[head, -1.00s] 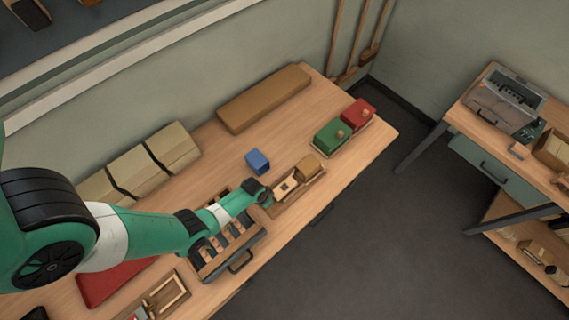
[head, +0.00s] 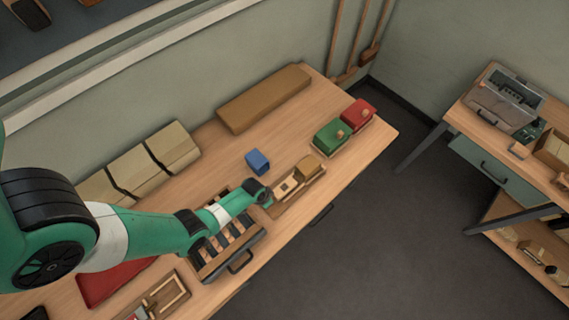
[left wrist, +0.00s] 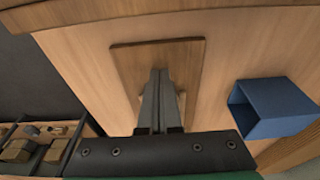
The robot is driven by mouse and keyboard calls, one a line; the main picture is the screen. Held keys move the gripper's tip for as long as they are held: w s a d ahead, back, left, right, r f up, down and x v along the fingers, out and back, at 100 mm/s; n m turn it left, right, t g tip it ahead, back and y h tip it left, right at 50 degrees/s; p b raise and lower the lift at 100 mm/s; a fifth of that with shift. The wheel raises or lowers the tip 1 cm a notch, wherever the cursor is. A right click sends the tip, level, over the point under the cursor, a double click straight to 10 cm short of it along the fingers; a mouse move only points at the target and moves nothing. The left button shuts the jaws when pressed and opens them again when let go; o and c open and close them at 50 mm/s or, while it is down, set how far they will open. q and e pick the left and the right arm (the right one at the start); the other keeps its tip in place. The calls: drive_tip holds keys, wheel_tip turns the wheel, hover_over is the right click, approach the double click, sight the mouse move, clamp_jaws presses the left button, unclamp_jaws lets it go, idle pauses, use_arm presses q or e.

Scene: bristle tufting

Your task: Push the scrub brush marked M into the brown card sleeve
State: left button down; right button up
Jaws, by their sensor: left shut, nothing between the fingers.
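My left gripper (left wrist: 157,90) is shut and empty, its fingertips over a brown wooden board in the left wrist view (left wrist: 126,62). In the head view the gripper (head: 266,198) is at the left end of a wooden tray (head: 281,209). A small pale block, seemingly the scrub brush (head: 288,186), lies in this tray. A brown block-shaped piece, seemingly the card sleeve (head: 309,165), stands at the tray's right end. I cannot read an M on the brush, nor tell how far it is inside the sleeve. My right gripper is out of view.
A blue open-ended box (head: 258,161) stands behind the tray; it also shows in the left wrist view (left wrist: 272,108). A case with several compartments (head: 231,251) is at the left. A green box (head: 331,137) and a red box (head: 358,113) stand at the right.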

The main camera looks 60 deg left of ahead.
sight(288, 184)
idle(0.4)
